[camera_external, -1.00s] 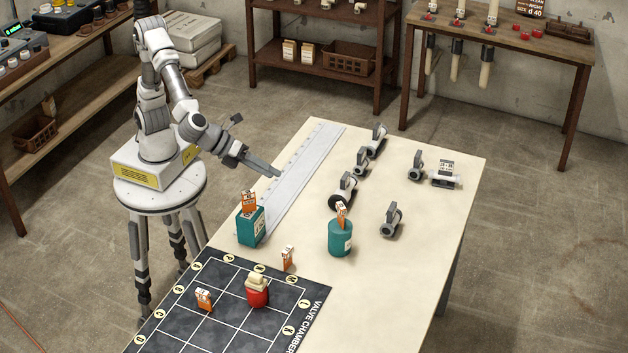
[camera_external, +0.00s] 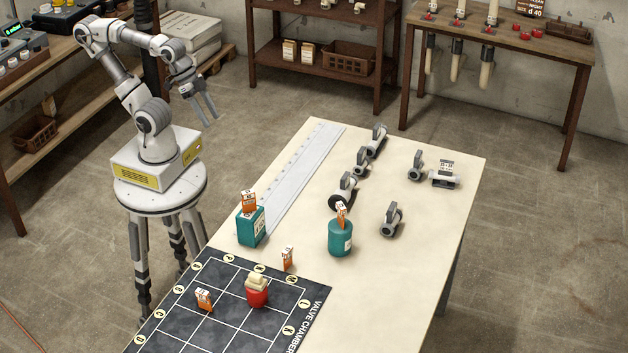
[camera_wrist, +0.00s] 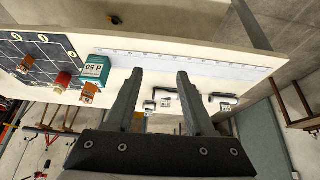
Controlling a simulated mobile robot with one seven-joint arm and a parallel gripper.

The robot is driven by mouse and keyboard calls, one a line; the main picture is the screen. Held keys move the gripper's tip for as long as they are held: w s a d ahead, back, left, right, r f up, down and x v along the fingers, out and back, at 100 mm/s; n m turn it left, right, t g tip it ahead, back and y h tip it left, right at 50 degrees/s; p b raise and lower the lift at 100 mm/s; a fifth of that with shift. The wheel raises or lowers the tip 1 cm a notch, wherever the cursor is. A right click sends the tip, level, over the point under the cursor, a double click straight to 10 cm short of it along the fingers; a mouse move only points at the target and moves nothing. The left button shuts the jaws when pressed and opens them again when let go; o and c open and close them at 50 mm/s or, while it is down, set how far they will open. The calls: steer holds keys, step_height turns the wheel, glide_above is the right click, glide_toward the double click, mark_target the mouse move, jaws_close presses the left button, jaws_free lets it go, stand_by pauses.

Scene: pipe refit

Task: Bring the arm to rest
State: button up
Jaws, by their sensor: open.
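My gripper (camera_external: 204,108) is open and empty. In the external view it hangs in the air beyond the table's left edge, with the fingers pointing down and slightly right. My arm is folded up above its base, with the elbow raised. In the wrist view the two fingers of my gripper (camera_wrist: 158,78) are spread apart with nothing between them; the table lies some distance beyond.
The pale table (camera_external: 420,255) carries a ruler strip (camera_external: 297,175), a teal box (camera_external: 250,226), a teal round container (camera_external: 340,238), several grey pipe fittings (camera_external: 391,219) and a dark grid mat (camera_external: 185,322) with a red piece (camera_external: 257,293). Shelves stand behind.

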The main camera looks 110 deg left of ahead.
step_height(320, 180, up, 13)
steer(key=p, duration=1.2)
steer(key=shift+r, duration=0.2)
steer(key=shift+w, duration=0.1)
